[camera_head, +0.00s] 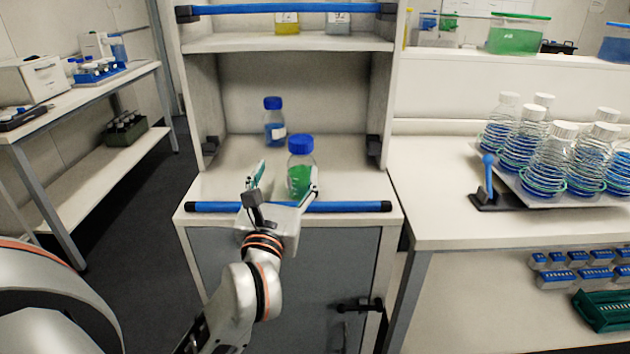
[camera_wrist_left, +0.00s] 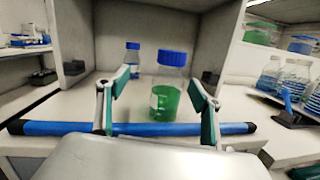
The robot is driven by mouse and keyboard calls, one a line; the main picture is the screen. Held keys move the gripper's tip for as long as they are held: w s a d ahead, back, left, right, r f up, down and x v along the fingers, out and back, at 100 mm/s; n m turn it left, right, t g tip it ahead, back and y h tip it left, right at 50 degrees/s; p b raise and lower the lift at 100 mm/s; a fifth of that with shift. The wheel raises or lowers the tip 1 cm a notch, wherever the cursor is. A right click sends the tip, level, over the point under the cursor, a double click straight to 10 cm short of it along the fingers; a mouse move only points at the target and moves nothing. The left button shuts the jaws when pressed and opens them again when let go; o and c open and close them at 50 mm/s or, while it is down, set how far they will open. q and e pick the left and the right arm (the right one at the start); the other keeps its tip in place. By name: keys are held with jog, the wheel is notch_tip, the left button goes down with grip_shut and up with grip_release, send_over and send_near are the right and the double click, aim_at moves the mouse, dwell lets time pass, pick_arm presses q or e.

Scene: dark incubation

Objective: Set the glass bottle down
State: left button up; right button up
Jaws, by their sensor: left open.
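A glass bottle with a blue cap and green liquid (camera_head: 300,172) stands upright on the cabinet's white work surface. In the left wrist view the same bottle (camera_wrist_left: 168,90) is just ahead of and between the spread fingers. My left gripper (camera_head: 284,180) is open, its fingers apart with the bottle near the right one. I cannot tell whether a finger touches it. A second blue-capped bottle with blue liquid (camera_head: 274,124) stands farther back to the left; it also shows in the left wrist view (camera_wrist_left: 132,62). My right gripper is not in view.
A blue bar (camera_head: 345,207) runs along the front edge of the cabinet surface (camera_head: 220,185). Side walls and a shelf (camera_head: 290,42) enclose it. On the right bench, a rack of several white-capped flasks (camera_head: 550,155) stands beside a black-based blue handle (camera_head: 488,180).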

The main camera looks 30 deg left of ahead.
aim_at(302, 175)
pick_arm(q)
jog(key=shift+g+h, duration=0.6)
jog(key=shift+h, duration=0.2)
jog(key=f, duration=0.3)
jog(key=d+f, duration=0.1)
jog(key=shift+w+f, duration=0.25)
jog(key=shift+f, duration=0.1)
jog(key=x, duration=0.7)
jog(key=shift+w+d+r, duration=0.1)
jog(key=shift+w, duration=0.25)
jog(key=shift+r, duration=0.1)
jog(key=c, duration=1.7)
